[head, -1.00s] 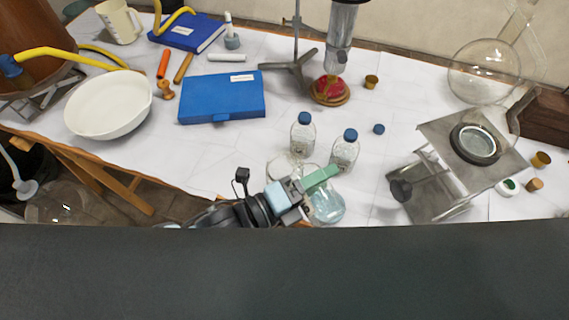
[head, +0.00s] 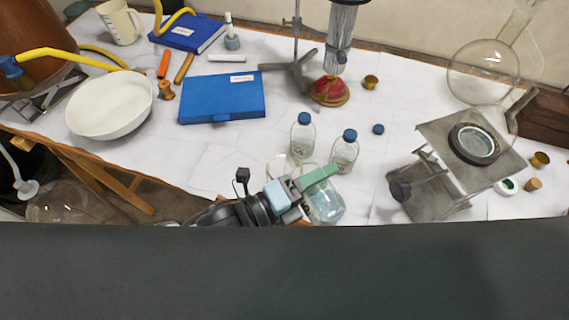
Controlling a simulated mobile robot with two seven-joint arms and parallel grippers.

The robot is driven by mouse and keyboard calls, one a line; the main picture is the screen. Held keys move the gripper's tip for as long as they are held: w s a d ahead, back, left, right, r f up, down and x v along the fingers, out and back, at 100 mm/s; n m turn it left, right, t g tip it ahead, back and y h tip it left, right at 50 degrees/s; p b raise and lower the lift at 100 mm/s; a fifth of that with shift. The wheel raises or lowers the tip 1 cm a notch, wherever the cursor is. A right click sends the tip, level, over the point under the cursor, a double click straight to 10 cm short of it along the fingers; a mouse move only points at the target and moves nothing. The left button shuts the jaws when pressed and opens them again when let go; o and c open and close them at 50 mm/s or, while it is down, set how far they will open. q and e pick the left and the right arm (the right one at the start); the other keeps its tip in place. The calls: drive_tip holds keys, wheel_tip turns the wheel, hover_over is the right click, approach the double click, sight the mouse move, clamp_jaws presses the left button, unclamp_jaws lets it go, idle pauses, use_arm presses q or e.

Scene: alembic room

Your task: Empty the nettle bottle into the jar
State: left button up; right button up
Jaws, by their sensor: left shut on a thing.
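My left gripper (head: 312,196) reaches in from the lower left, at the table's front edge, and is shut on a glass thing that its green finger partly hides. A clear glass vessel with a pale blue tint (head: 328,208) shows at its fingertips; I cannot tell whether this is the nettle bottle or the jar. A clear round glass rim (head: 281,167) shows just behind the gripper. Two clear bottles with blue caps, one on the left (head: 302,136) and one on the right (head: 344,155), stand upright behind it. Their labels are unreadable. My right gripper is not in view.
A loose blue cap (head: 378,129) lies right of the bottles. A metal stand (head: 440,138) with a glass dish is at the right. A blue box (head: 222,98), a white bowl (head: 108,104) and a clamp stand (head: 290,67) are farther back. A dark edge covers the foreground.

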use_arm(q)
drive_tip(key=shift+r+n+p, duration=0.3)
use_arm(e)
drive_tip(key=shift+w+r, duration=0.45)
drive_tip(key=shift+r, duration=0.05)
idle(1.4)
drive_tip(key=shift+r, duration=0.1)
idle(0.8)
use_arm(q)
drive_tip(key=shift+r+n, duration=0.15)
drive_tip(key=shift+n, duration=0.15)
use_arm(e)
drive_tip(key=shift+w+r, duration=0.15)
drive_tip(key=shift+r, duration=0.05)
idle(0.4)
use_arm(q)
drive_tip(key=shift+w+r+n+p, duration=0.1)
drive_tip(key=shift+r+n+p, duration=0.3)
drive_tip(key=shift+n, duration=0.2)
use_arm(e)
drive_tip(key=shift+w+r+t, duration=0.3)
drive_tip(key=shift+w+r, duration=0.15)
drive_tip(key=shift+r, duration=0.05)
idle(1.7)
